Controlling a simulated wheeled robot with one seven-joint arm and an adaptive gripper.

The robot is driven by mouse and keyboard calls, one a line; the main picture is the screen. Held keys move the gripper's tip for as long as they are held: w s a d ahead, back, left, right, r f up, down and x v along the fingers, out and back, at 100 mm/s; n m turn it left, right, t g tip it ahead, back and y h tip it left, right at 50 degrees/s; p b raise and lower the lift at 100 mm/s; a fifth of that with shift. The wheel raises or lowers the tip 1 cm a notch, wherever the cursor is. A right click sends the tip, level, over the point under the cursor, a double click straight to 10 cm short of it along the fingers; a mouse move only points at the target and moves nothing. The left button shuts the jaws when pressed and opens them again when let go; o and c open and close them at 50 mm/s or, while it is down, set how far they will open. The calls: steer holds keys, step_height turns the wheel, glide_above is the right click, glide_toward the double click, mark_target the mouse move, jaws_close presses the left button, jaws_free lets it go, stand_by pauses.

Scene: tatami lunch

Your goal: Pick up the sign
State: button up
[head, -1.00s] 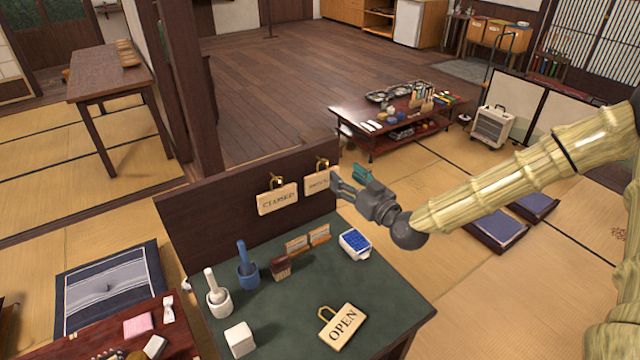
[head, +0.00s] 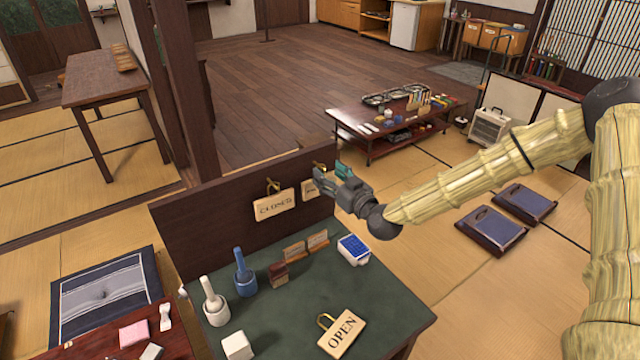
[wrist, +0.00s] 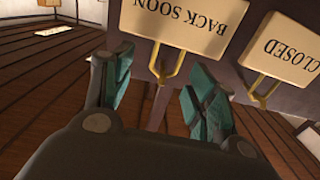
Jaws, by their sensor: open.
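Three wooden signs show. The OPEN sign (head: 342,334) lies on the green table top (head: 290,315) near its front. The CLOSED sign (head: 274,205) hangs by a brass loop on the dark back board (head: 225,220). The BACK SOON sign (head: 308,190) hangs to its right, partly hidden by my gripper (head: 330,178). In the wrist view, my gripper (wrist: 160,85) is open and empty, its teal pads on either side of the brass loop of the BACK SOON sign (wrist: 185,22). I cannot tell whether the loop is between the pads in depth. The CLOSED sign (wrist: 290,48) is beside it.
On the table stand a blue mortar and pestle (head: 245,278), a white one (head: 216,305), a white block (head: 237,345), a brush (head: 279,273), small card stands (head: 305,246) and a blue-topped box (head: 353,250). A low table (head: 350,122) with wares stands behind.

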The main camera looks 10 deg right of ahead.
mark_target(322, 168)
steer(key=x, duration=0.1)
steer(key=p+x, duration=0.1)
steer(key=x, duration=0.1)
steer(key=shift+a+r, duration=0.2)
steer(key=shift+a, duration=0.1)
steer(key=shift+w+a+f+p, duration=0.1)
steer(key=shift+w+a+p, duration=0.1)
steer(key=shift+w+p, duration=0.25)
steer(key=c, duration=1.1)
